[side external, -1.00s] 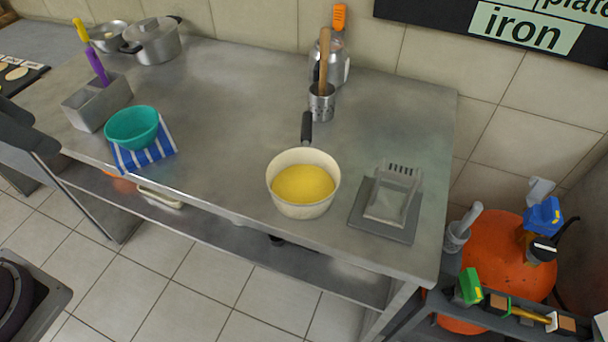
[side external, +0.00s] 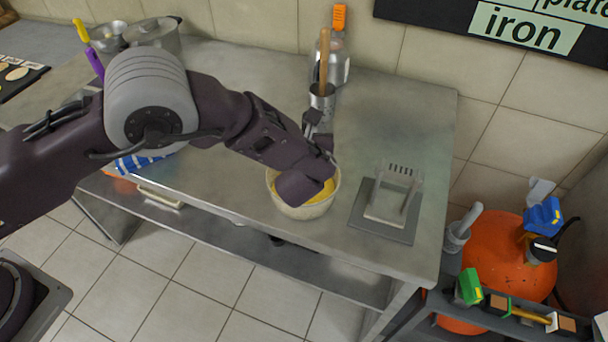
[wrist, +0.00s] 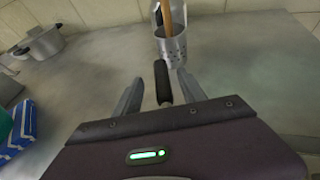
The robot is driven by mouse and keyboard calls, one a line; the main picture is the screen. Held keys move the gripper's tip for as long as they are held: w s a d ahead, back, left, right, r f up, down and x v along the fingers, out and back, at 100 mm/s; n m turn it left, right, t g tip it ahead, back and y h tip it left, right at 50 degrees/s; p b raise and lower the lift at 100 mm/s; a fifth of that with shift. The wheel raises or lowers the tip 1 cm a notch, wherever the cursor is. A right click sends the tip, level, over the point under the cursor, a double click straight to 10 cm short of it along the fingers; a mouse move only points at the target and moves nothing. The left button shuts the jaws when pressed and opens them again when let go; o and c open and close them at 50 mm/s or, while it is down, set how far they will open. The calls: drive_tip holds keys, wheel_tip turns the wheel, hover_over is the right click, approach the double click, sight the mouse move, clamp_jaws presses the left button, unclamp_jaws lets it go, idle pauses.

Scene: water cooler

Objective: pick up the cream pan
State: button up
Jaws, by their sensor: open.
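The cream pan (side external: 305,211) stands on the steel table with yellow contents, partly covered by my arm in the side view. In the wrist view only its black handle (wrist: 162,82) shows, pointing away towards the metal utensil cup; the pan body is hidden behind my gripper's housing. My gripper (wrist: 156,88) is open, one finger to each side of the handle in that view, with gaps visible on both sides. In the side view my gripper (side external: 318,128) is over the far side of the pan, near the handle, its fingers partly hidden.
A metal utensil cup (side external: 322,103) with a wooden tool stands just beyond the handle, a bottle (side external: 338,62) behind it. A grey stand (side external: 388,205) sits right of the pan. A blue striped cloth (wrist: 18,130) lies left. The table between is clear.

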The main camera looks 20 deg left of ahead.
drive_tip(key=x, duration=0.4)
drive_tip(key=shift+d, duration=0.1)
clamp_jaws()
idle(1.2)
